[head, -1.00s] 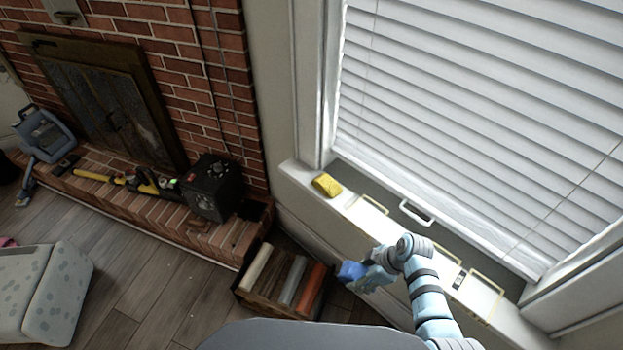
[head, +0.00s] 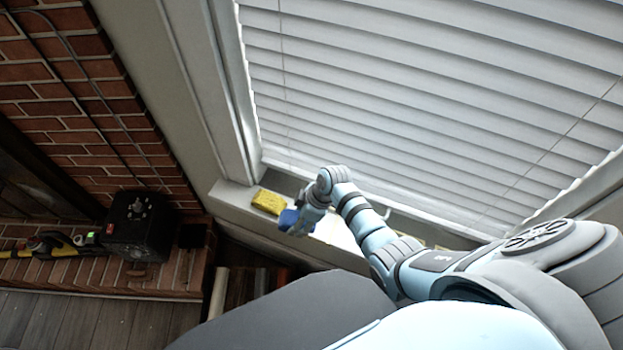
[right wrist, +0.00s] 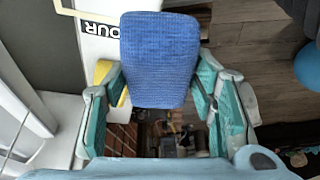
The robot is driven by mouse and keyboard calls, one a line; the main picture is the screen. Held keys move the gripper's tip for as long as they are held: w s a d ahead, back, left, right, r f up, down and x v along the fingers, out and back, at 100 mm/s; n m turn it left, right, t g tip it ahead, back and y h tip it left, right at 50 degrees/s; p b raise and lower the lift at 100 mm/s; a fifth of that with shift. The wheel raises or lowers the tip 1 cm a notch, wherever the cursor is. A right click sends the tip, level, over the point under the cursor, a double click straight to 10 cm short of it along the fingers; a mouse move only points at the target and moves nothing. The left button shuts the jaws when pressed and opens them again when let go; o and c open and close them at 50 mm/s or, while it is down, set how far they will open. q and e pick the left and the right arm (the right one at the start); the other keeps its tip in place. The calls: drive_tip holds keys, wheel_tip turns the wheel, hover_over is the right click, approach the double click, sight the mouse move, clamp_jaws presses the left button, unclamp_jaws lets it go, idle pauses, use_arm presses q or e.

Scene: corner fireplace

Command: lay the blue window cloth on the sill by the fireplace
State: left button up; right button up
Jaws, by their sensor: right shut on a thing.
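The blue window cloth (head: 288,218) is a folded, textured blue pad. It fills the upper middle of the right wrist view (right wrist: 160,55). My right gripper (head: 298,224) is shut on it; its teal fingers (right wrist: 158,90) press on both sides of the cloth. In the head view the cloth shows in front of the white sill (head: 228,193), close to the yellow sponge (head: 268,201). I cannot tell whether the cloth touches the sill. My left gripper is out of view.
The yellow sponge lies on the sill's left end and partly shows behind a finger in the wrist view (right wrist: 104,72). White blinds (head: 420,100) hang behind the sill. A black box (head: 140,228) stands on the brick hearth (head: 175,282). A crate of rolls sits below, partly hidden.

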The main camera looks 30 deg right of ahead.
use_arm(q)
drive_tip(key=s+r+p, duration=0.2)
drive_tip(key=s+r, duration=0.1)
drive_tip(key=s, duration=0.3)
use_arm(e)
drive_tip(key=d+r+m+t, duration=0.1)
drive_tip(key=d+r+m, duration=0.2)
drive_tip(key=d+r, duration=0.4)
drive_tip(key=shift+h, duration=0.3)
wheel_tip(320, 180, down, 8)
drive_tip(key=b, duration=0.6)
drive_tip(key=shift+w+a+r, duration=0.1)
drive_tip(key=shift+w+r, duration=0.05)
drive_tip(key=shift+r, duration=0.1)
drive_tip(key=f+b, duration=0.2)
drive_tip(key=f, duration=0.1)
drive_tip(key=shift+w+f+b, duration=0.2)
drive_tip(key=shift+f+b, duration=0.05)
drive_tip(key=shift+b, duration=0.1)
drive_tip(key=shift+f+b, duration=0.35)
drive_tip(key=shift+f, duration=0.15)
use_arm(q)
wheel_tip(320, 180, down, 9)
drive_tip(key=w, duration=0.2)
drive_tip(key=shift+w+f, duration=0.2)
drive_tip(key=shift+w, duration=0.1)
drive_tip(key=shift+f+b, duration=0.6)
use_arm(e)
drive_tip(key=shift+f, duration=0.65)
